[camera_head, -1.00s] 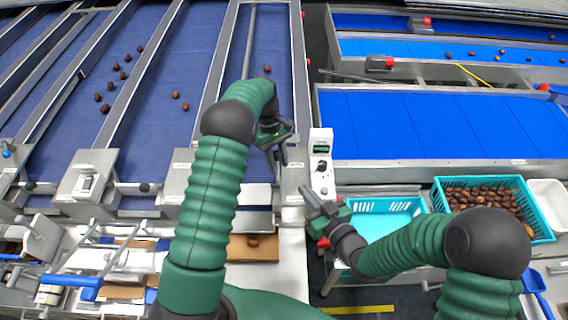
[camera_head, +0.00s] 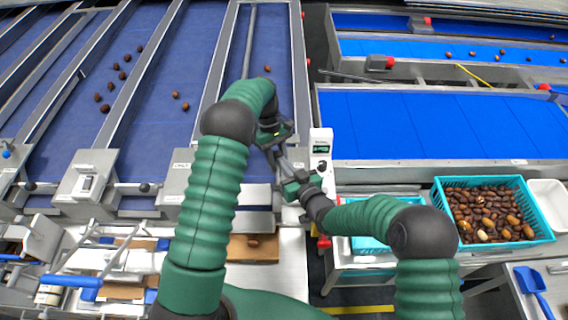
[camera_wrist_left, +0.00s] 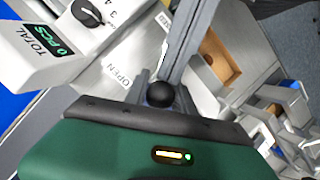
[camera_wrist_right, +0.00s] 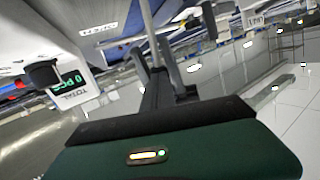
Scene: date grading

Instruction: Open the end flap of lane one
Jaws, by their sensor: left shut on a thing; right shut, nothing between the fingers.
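Lane one appears to be the rightmost blue lane (camera_head: 286,78) of the left machine, with one date on it. At its lower end is a grey metal flap (camera_head: 257,195). My left gripper (camera_head: 276,141) is over that lane end. In the left wrist view it is shut on a black ball knob (camera_wrist_left: 160,93) beside a plate (camera_wrist_left: 117,72) marked OPEN. My right gripper (camera_head: 287,172) is shut and empty, just below and right of the left one, close to the housing beside the lane. Whether it touches anything is unclear. My left arm hides part of the lane and flap.
A white counter unit (camera_head: 320,158) stands right of the lane end. A cardboard tray (camera_head: 238,248) holding a date lies below the flap. A teal crate of dates (camera_head: 549,232) and blue belts (camera_head: 430,125) are at right. Another teal crate (camera_head: 368,246) is partly behind my right arm.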

